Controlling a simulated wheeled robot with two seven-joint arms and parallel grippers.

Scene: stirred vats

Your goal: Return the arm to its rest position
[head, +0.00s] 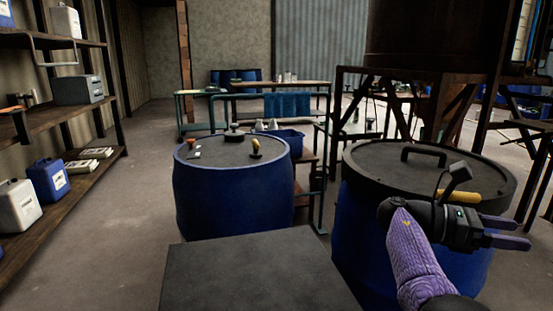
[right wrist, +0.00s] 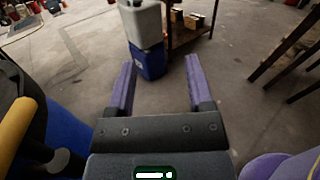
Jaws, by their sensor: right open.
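My right arm comes in at the lower right of the head view in a purple sleeve. Its gripper (head: 508,231) is open and empty, pointing right, in front of the right blue vat (head: 355,232). In the right wrist view the two purple fingers of this gripper (right wrist: 158,85) stand apart with only floor and distant things beyond them. A yellow handle (head: 458,195) shows at the right vat's dark lid, just behind the gripper; a yellow handle also shows at the left edge of the wrist view (right wrist: 14,127). My left gripper is not in view.
A second blue vat (head: 232,205) stands left of centre, with small knobs on its lid. A dark flat surface (head: 255,272) lies in front. Shelves with jugs (head: 72,120) line the left wall. In the wrist view, a white jug on a blue one (right wrist: 148,62) stands beyond the fingers.

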